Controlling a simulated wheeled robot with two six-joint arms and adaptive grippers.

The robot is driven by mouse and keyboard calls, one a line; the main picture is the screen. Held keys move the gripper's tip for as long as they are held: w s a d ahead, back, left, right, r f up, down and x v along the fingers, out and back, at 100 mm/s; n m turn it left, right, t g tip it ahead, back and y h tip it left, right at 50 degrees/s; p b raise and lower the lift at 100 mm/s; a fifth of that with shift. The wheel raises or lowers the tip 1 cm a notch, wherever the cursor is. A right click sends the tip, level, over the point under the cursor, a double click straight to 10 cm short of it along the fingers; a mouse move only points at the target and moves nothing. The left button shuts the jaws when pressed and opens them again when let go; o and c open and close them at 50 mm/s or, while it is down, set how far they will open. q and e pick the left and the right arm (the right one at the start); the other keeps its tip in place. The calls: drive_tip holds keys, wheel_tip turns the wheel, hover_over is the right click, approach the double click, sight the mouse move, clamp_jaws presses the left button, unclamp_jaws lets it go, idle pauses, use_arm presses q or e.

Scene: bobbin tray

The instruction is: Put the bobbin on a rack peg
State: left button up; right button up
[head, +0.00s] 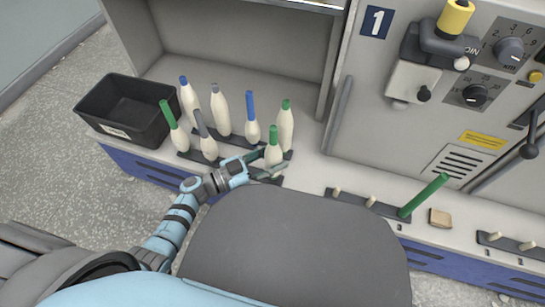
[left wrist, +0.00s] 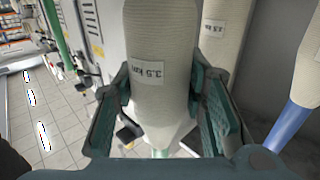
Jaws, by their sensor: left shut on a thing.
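My left gripper (head: 268,166) is shut on a cream bobbin with a green tip (head: 273,155), at the front right of a group of bobbins. A dark rack (head: 350,200) on the ledge to the right has short cream pegs (head: 370,201) and an upright, leaning green tube (head: 424,195). Another rack (head: 510,245) with cream pegs (head: 528,246) stands at the far right. My right gripper is not in view.
Several other bobbins (head: 220,112) stand close behind and left of the held one, with green, blue and grey tips. A black bin (head: 125,108) is at the left. A small tan block (head: 440,218) lies between the racks. The machine panel (head: 400,130) rises behind.

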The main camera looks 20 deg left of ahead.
use_arm(q)
drive_tip(key=shift+r, duration=0.1)
drive_tip(key=shift+f, duration=0.45)
idle(0.4)
drive_tip(key=shift+f+b, duration=0.25)
drive_tip(key=shift+b, duration=0.1)
drive_tip(key=o, duration=0.9)
drive_tip(key=p+v, duration=0.2)
drive_tip(key=v, duration=0.9)
drive_tip(key=shift+s, duration=0.1)
